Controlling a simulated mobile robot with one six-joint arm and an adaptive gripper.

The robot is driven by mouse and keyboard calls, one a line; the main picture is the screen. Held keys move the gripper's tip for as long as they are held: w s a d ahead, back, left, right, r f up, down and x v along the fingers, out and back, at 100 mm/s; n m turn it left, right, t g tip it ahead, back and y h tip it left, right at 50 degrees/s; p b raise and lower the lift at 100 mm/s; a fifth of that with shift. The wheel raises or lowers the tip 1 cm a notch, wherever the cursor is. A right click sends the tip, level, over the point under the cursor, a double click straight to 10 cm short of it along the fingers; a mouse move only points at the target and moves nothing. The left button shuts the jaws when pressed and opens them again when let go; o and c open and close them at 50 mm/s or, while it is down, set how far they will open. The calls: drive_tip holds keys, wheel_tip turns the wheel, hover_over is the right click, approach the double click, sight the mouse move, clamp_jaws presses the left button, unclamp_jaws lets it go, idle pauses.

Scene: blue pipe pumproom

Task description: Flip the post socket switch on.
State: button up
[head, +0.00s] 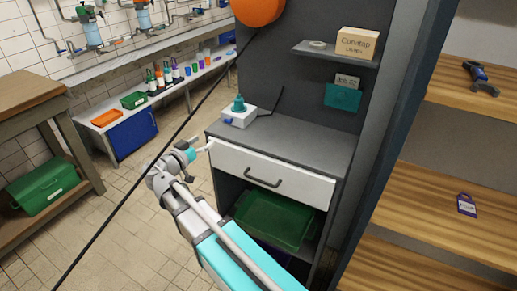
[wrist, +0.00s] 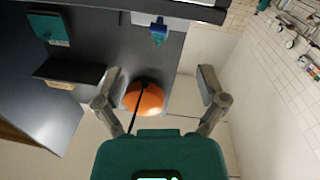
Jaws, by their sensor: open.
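A small white socket box (head: 239,117) sits on the left end of the grey cabinet top. A teal plug-like piece (head: 238,103) stands upright on it, and a blue part (head: 227,121) shows low on its front left. I cannot tell whether that blue part is the switch, or its setting. My gripper (head: 197,152) is in front of the cabinet's left edge, lower than the box and apart from it. In the wrist view, my gripper (wrist: 163,76) is open with nothing between the fingers. A blue piece (wrist: 158,33) shows beyond it, near the top.
The cabinet has a white drawer (head: 270,175) with a dark handle. A wall shelf (head: 335,54) holds a carton (head: 357,43). An orange rounded object (head: 258,10) is above, with a black line near it. Wooden shelves (head: 430,200) stand right. The tiled floor at left is open.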

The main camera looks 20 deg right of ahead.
drive_tip(key=s+d+g+y+p, duration=0.1)
drive_tip(key=d+p, duration=0.1)
drive_tip(key=s+d+n+g+p, duration=0.1)
drive_tip(key=d+g+p, duration=0.1)
drive_tip(key=d+p, duration=0.1)
drive_tip(key=s+d+g+y+p, duration=0.1)
drive_tip(key=s+d+p, duration=0.1)
drive_tip(key=d, duration=0.1)
drive_tip(key=shift+f+n+g+y, duration=0.1)
drive_tip(key=shift+n+g+y, duration=0.2)
drive_tip(key=shift+g, duration=0.1)
drive_tip(key=s+d+r+n+g+y+p, duration=0.2)
drive_tip(key=s+y+p, duration=0.3)
drive_tip(key=p, duration=0.4)
drive_tip(key=s+d+r+n+g+y+p, duration=0.3)
drive_tip(key=s+r+n+g+y+p, duration=0.1)
drive_tip(key=s+p, duration=0.4)
drive_tip(key=shift+d+r+n+g+y+p, duration=0.35)
drive_tip(key=shift+r+y+p, duration=0.4)
drive_tip(key=shift+y, duration=0.45)
drive_tip(key=shift+f, duration=0.1)
